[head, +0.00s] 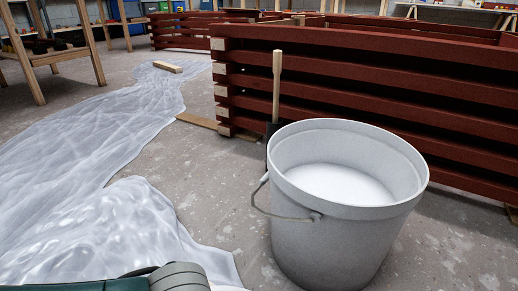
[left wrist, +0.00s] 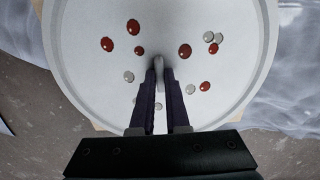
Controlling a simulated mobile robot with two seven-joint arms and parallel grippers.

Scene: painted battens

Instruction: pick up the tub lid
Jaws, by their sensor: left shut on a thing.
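The tub lid (left wrist: 90,75) is a round, pale disc with a raised rim, spotted with red and whitish drops. It fills most of the left wrist view. My left gripper (left wrist: 159,72) is shut on a small pale grip at the lid's middle. I cannot tell whether the lid rests on something or hangs clear. The head view does not show the lid. There the open white tub (head: 335,235) stands on the floor with white paint inside and its wire handle hanging at the left. My right gripper is in neither view.
Stacked dark red battens (head: 370,85) stand behind the tub. A wooden-handled tool (head: 277,85) stands upright behind its rim. Crumpled clear sheeting (head: 90,140) covers the floor at left, with a short wood piece (head: 168,67) at its far end. Bare concrete (head: 210,185) lies between.

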